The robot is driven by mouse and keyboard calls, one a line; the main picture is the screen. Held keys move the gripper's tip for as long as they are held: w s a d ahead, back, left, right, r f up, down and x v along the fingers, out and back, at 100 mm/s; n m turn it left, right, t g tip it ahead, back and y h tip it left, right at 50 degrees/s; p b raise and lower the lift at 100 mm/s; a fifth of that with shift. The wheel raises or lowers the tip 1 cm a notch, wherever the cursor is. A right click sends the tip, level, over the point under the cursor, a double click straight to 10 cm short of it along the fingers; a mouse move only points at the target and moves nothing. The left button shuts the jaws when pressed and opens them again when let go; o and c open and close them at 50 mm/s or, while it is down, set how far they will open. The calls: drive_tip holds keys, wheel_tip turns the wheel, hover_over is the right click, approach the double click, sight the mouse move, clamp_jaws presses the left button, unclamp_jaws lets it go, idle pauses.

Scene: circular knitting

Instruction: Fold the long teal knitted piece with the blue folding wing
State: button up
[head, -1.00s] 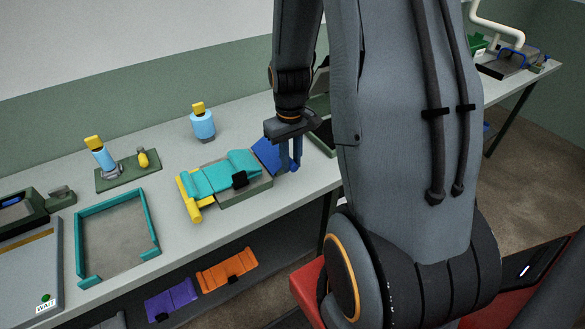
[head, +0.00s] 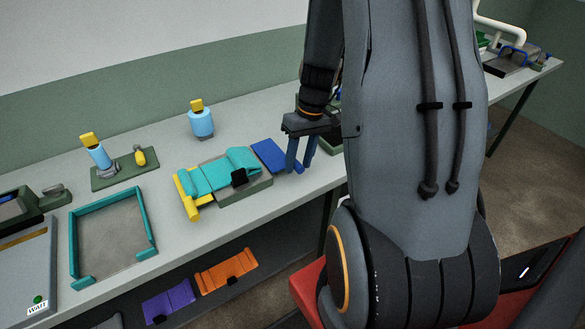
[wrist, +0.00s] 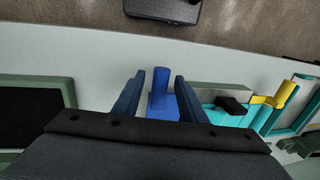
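The teal knitted piece (head: 208,178) lies on a grey-green folding board (head: 247,190), its right end thick and rounded, as if doubled over. A black clip (head: 239,178) sits at its front edge. The blue folding wing (head: 270,155) lies out flat to the right of the knit, with its handle tab (wrist: 162,78) pointing toward my gripper. My gripper (head: 300,168) is at that tab. In the wrist view its fingers (wrist: 160,88) stand apart on both sides of the tab, with gaps showing. A yellow wing (head: 187,200) is at the board's left end.
A teal U-shaped frame (head: 152,222) lies on the table to the left. Blue bottles with yellow tops (head: 201,123) stand behind. Purple (head: 170,299) and orange (head: 226,271) pieces lie on a lower shelf. A dark green-rimmed tray (wrist: 70,90) is beside my gripper.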

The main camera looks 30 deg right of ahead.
drive_tip(key=shift+d+r+p, duration=0.2)
drive_tip(key=shift+r+p, duration=0.7)
drive_tip(key=shift+r, duration=0.35)
drive_tip(key=r, duration=0.3)
drive_tip(key=shift+d+r, duration=0.2)
drive_tip(key=shift+d, duration=0.15)
drive_tip(key=s+a+f+b, duration=0.1)
drive_tip(key=a+b, duration=0.2)
drive_tip(key=a, duration=0.2)
drive_tip(key=s+a+f+t+h+b, duration=0.1)
drive_tip(key=s+a+f+b, duration=0.1)
drive_tip(key=a+b, duration=0.2)
drive_tip(key=s+a+f+h+b, duration=0.1)
drive_tip(key=a+b, duration=0.3)
drive_tip(key=a, duration=0.3)
drive_tip(key=shift+s+a+f, duration=0.25)
drive_tip(key=shift+a+f, duration=0.05)
drive_tip(key=shift+a, duration=0.1)
drive_tip(key=shift+s+a, duration=0.15)
drive_tip(key=shift+a, duration=0.05)
